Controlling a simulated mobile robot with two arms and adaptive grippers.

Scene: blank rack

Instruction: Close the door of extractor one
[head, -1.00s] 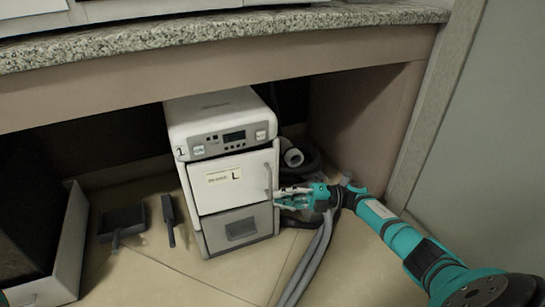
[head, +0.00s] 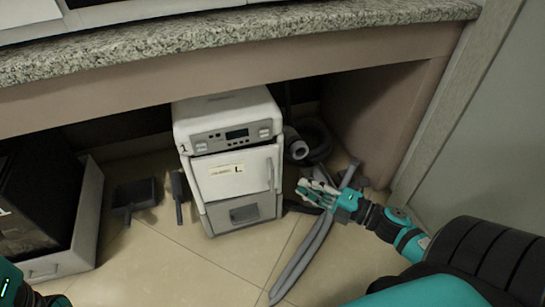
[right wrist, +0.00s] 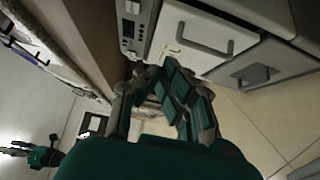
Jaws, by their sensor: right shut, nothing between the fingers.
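Extractor one (head: 225,118) is a white box marked "1" with a control panel on top, standing on the floor under the counter. Its white door (head: 228,176) has a label with "L" and a grey vertical handle at the right. A thin dark line runs along the door's top edge; it looks shut or nearly so, and I cannot tell which. The door also shows in the right wrist view (right wrist: 190,45). My right gripper (head: 308,189) is shut and empty, to the right of the extractor and apart from the handle. My left gripper (right wrist: 14,146) shows small; its jaws are unclear.
Grey hoses (head: 303,262) run along the floor at the right of the extractor. A dark dustpan (head: 134,196) and a dark brush (head: 179,197) lie at its left. A black-and-white unit (head: 88,210) stands farther left. The granite counter (head: 250,36) hangs above.

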